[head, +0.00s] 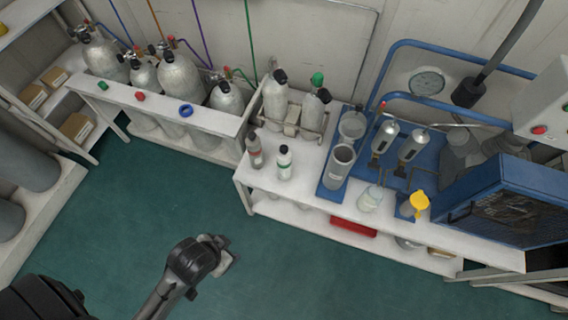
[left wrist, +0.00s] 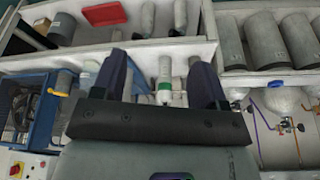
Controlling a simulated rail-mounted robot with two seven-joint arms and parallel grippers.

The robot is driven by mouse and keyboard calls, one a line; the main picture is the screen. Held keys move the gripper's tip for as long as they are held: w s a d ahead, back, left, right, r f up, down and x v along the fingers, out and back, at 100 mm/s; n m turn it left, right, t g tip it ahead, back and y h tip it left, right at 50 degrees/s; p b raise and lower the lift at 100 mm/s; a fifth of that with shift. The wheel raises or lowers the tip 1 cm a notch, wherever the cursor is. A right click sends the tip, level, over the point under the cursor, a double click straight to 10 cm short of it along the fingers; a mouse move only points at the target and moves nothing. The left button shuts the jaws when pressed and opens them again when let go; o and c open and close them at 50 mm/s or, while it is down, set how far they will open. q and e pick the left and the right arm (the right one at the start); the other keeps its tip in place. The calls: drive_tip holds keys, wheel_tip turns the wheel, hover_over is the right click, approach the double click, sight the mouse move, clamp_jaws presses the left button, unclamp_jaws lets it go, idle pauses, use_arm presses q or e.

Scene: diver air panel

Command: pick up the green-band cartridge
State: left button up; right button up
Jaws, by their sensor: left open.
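The green-band cartridge (head: 285,163) is a small white bottle with a black top, standing upright on the left part of the white bench (head: 262,178). A similar cartridge with a red band (head: 256,152) stands just left of it. My left gripper (head: 224,254) is open and empty over the green floor, in front of the bench and apart from it. In the left wrist view, the green-band cartridge (left wrist: 164,84) appears between the two open fingers (left wrist: 163,66), farther off and not touched. My right gripper is not in view.
A blue tray (head: 330,192) with grey cups stands right of the cartridges. Two gas cylinders (head: 275,100) stand behind them. A glass jar (head: 370,198) and a yellow-topped item (head: 419,203) are farther right. A red box (head: 354,227) lies on the lower shelf. The floor before the bench is clear.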

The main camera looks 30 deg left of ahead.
use_arm(q)
drive_tip(key=o, duration=0.3)
